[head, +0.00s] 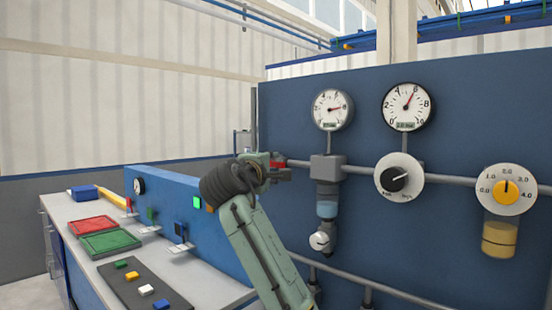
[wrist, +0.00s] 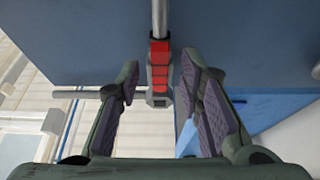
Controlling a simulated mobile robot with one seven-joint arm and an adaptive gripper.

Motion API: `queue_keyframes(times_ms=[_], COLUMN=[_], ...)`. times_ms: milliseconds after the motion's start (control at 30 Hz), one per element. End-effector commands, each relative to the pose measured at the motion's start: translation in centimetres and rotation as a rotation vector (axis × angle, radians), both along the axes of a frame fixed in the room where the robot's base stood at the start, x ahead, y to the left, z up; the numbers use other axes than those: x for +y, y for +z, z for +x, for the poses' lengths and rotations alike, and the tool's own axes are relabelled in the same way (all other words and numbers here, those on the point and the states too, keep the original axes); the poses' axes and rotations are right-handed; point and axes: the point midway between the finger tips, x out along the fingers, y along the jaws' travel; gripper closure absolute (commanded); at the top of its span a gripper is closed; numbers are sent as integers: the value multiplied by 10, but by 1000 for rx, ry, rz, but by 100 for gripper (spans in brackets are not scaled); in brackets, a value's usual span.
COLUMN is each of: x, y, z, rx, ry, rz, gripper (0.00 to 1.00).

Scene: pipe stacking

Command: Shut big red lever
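The big red lever (wrist: 160,72) is in the middle of the wrist view, a ribbed red piece with a grey body, in line with a grey pipe. In the head view a small part of the red lever (head: 278,163) shows on the pipe at the left end of the blue panel; my arm partly hides it. My gripper (wrist: 161,78) is open, with one finger on each side of the lever and gaps on both sides. In the head view my gripper (head: 272,173) is close to the lever, and its fingers are hard to make out.
The blue panel (head: 440,240) carries two gauges (head: 332,109) (head: 407,106), a black knob (head: 397,178) and a yellow knob dial (head: 505,188). A workbench with a red tray (head: 92,224), a green tray (head: 109,241) and small blocks stands at the left. Grey pipes (head: 440,179) stick out from the panel.

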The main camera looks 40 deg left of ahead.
Motion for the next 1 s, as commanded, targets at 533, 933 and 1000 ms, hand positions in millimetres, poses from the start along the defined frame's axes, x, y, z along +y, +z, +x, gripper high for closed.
queue_keyframes(times_ms=[533, 933, 1000], x=[10, 10, 10], y=[-1, 0, 0], z=[30, 30, 30], rx=[-1, -1, -1], ry=[0, 1, 1], rz=[0, 0, 0], gripper=[66, 90, 95])
